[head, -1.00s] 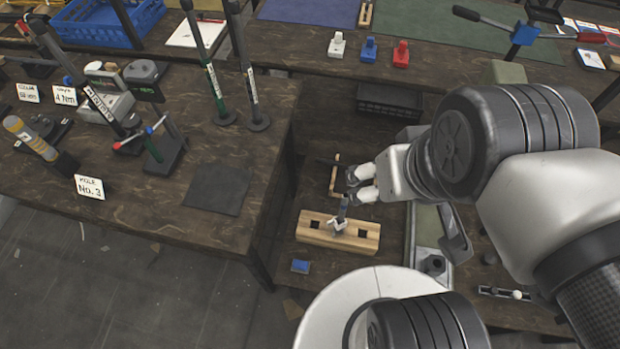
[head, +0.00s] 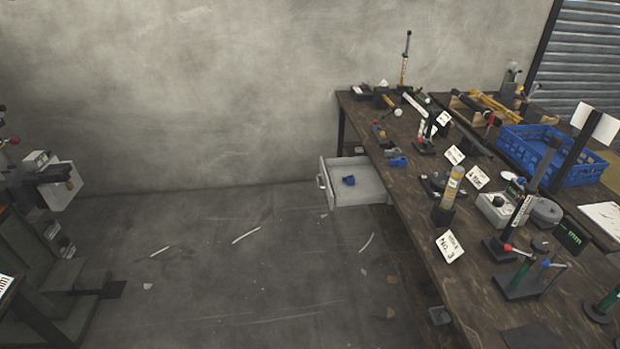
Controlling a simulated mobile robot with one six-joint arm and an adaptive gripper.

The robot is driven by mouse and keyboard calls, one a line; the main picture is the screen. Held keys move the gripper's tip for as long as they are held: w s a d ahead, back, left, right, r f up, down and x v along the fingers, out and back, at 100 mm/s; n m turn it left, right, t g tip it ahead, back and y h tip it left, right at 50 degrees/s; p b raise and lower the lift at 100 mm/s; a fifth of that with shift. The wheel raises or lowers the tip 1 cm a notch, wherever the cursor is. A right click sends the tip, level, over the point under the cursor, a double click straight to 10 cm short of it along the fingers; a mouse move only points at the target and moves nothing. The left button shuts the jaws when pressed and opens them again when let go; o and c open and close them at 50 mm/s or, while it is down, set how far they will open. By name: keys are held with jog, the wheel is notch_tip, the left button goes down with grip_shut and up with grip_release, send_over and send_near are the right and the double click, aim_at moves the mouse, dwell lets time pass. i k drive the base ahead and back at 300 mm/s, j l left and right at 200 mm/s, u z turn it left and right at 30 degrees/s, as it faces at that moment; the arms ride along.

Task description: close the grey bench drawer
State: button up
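The grey bench drawer (head: 362,196) stands pulled out from the left side of the wooden bench, near its far end by the wall. Its handle (head: 322,183) faces left toward the open floor. A small blue object (head: 349,180) lies inside the drawer. My gripper and arm are not in the head view now, so I cannot see how the gripper stands.
The wooden bench (head: 415,250) runs along the right, crowded with tools, a blue crate (head: 540,165) and a "No. 3" card (head: 450,247). Bare floor (head: 250,270) lies left of the bench. A grey machine (head: 60,190) stands at the far left.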

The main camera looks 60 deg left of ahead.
aim_at(368, 188)
jog(key=k+j+u, duration=0.15)
jog(key=u, duration=0.3)
jog(key=k+j+u, duration=0.1)
jog(key=j+u, duration=0.2)
jog(key=u, duration=0.15)
jog(key=k+j+u, duration=0.1)
jog(key=j+u, duration=0.15)
jog(key=u, duration=0.75)
jog(key=i+l, duration=0.2)
jog(key=i, duration=0.35)
jog(key=i+l, duration=0.15)
jog(key=i, duration=0.35)
jog(key=i+l, duration=0.2)
jog(key=i, duration=0.35)
jog(key=i+l, duration=0.15)
jog(key=i, duration=0.4)
